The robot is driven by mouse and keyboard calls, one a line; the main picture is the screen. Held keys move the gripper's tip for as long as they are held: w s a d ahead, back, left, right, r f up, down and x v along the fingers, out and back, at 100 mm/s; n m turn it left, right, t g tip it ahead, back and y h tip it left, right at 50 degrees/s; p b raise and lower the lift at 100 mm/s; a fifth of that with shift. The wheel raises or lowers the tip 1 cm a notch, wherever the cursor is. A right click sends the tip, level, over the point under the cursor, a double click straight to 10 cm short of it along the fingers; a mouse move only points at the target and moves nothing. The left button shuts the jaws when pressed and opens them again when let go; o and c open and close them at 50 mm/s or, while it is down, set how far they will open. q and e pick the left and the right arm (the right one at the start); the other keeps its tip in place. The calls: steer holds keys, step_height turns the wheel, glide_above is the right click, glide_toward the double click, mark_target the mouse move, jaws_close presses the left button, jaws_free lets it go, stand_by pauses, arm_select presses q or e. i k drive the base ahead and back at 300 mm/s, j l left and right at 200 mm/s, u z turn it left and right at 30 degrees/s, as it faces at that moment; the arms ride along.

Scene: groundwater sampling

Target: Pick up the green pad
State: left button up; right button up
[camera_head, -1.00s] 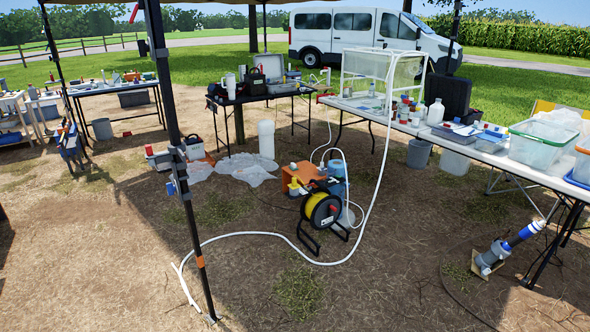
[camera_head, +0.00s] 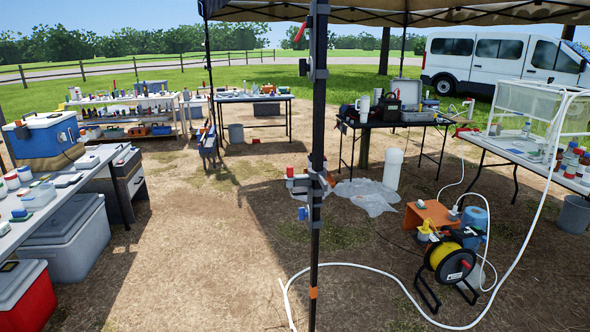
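I cannot make out a green pad for certain in the head view. Small containers with red and white lids and a clear box (camera_head: 38,195) stand on the white table (camera_head: 62,190) at the left. Neither of my grippers is in view.
A canopy pole (camera_head: 316,170) stands upright in the middle. A hose reel (camera_head: 450,262) and white hose (camera_head: 365,267) lie at the right. Grey cooler (camera_head: 70,240) and red cooler (camera_head: 25,296) sit at the left. Bare ground (camera_head: 190,250) is clear between left table and pole.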

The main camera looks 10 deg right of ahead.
mark_target(420, 205)
steer(key=i+j+u, duration=0.35)
steer(key=i, duration=0.8)
steer(key=i+u, duration=0.35)
steer(key=i, duration=0.8)
steer(key=i+l+z, duration=0.15)
steer(key=i+z, duration=0.15)
steer(key=i, duration=0.25)
steer(key=i+z, duration=0.3)
steer(key=i, duration=0.25)
steer(key=i+j+z, duration=0.1)
steer(key=i+z, duration=0.25)
steer(key=i, duration=0.2)
steer(key=i+j+z, duration=0.3)
steer(key=i, duration=0.25)
steer(key=i+l+z, duration=0.2)
steer(key=i+z, duration=0.45)
steer(key=z, duration=0.2)
steer(key=i+z, duration=0.4)
steer(key=i+j+z, duration=0.15)
steer(key=i+z, duration=0.15)
steer(key=z, duration=0.15)
steer(key=i+l+z, duration=0.15)
steer(key=i, duration=0.75)
